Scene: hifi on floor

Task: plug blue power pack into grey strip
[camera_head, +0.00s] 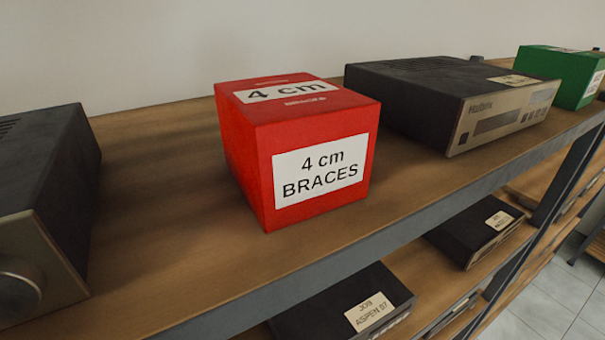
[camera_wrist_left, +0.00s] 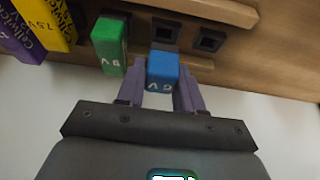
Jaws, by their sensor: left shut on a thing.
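In the left wrist view my left gripper (camera_wrist_left: 159,98) has purple fingers shut on the blue power pack (camera_wrist_left: 162,70), which is marked "9 V" and shows upside down. A dark square socket (camera_wrist_left: 165,31) lies just beyond the pack, and a second socket (camera_wrist_left: 207,40) is to its right. I cannot tell whether the pack touches the nearer socket. No clearly grey strip can be made out; the sockets sit along a brown wooden-looking surface. The head view shows neither gripper nor the pack.
The head view shows a shelf (camera_head: 160,180) with a red box (camera_head: 300,160) and hi-fi units (camera_head: 450,100).

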